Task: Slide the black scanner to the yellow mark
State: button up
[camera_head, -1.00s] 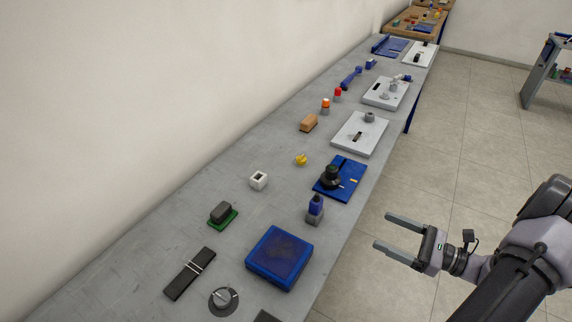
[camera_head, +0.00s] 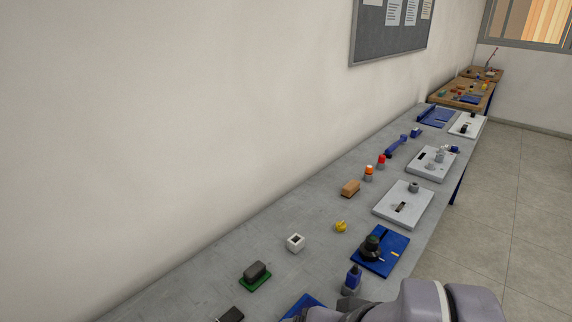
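A blue board (camera_head: 394,263) lies on the grey bench right of the middle. A dark slot runs along the board's far part.
A blue and grey bottle-like piece (camera_head: 352,281) stands just in front of the board. A yellow knob (camera_head: 341,226), white block (camera_head: 295,243) and green-based dark block (camera_head: 255,275) lie to the left. A white panel (camera_head: 396,218) lies behind. Floor is clear at right.

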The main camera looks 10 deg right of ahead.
aim_at(370, 250)
jog(key=i+l, duration=0.15)
jog(key=l, duration=0.15)
jog(key=i+l, duration=0.1)
jog(key=l, duration=0.25)
jog(key=i+l, duration=0.15)
jog(key=l, duration=0.15)
jog(key=i+l, duration=0.1)
jog(key=l, duration=0.25)
jog(key=u, duration=0.05)
